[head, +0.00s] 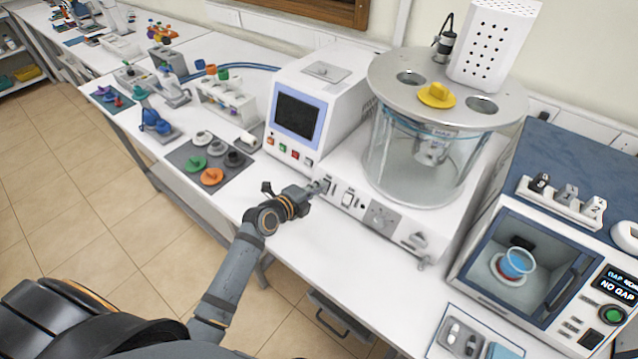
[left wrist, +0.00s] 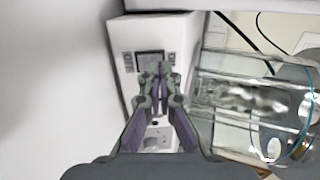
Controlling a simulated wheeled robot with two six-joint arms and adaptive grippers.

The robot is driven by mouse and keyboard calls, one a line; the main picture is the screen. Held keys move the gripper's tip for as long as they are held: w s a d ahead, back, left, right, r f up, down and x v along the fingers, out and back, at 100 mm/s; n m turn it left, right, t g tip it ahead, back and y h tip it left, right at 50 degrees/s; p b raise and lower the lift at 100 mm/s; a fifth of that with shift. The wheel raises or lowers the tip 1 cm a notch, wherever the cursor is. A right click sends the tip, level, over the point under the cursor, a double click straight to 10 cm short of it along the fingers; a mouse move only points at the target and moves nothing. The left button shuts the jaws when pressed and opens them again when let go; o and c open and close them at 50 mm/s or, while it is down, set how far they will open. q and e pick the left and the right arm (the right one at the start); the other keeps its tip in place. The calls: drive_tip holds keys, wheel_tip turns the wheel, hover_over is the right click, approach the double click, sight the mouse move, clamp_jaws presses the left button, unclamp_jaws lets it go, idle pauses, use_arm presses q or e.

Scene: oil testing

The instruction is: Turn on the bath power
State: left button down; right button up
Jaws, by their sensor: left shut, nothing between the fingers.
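The bath (head: 420,150) is a clear glass vessel with a round metal lid on a white base. The base's front panel (head: 375,212) carries small switches at its left end, a socket-like plate and a knob to the right. My left gripper (head: 320,187) is shut and empty, its tips at the left end of this panel, by the switches. In the left wrist view the shut fingertips (left wrist: 158,72) lie over a dark rectangular switch area on the white base (left wrist: 180,35). I cannot tell whether they touch it. My right gripper is not in view.
A white unit with a dark screen (head: 297,115) stands left of the bath. A blue-topped oven-like device (head: 545,255) stands to the right. A yellow plug (head: 437,95) sits on the lid. Coloured stoppers lie on a grey mat (head: 180,157).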

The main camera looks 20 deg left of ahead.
use_arm(q)
drive_tip(key=shift+w+d+f, duration=0.15)
drive_tip(key=shift+w+f, duration=0.05)
drive_tip(key=shift+w, duration=0.2)
drive_tip(key=shift+w+f+b, duration=0.25)
drive_tip(key=shift+f+b, duration=0.1)
drive_tip(key=shift+b, duration=0.6)
drive_tip(key=shift+d+r, duration=0.1)
drive_tip(key=shift+r, duration=0.3)
drive_tip(key=shift+w+r+p, duration=0.15)
drive_tip(key=shift+r+p, duration=0.45)
drive_tip(key=shift+r, duration=0.1)
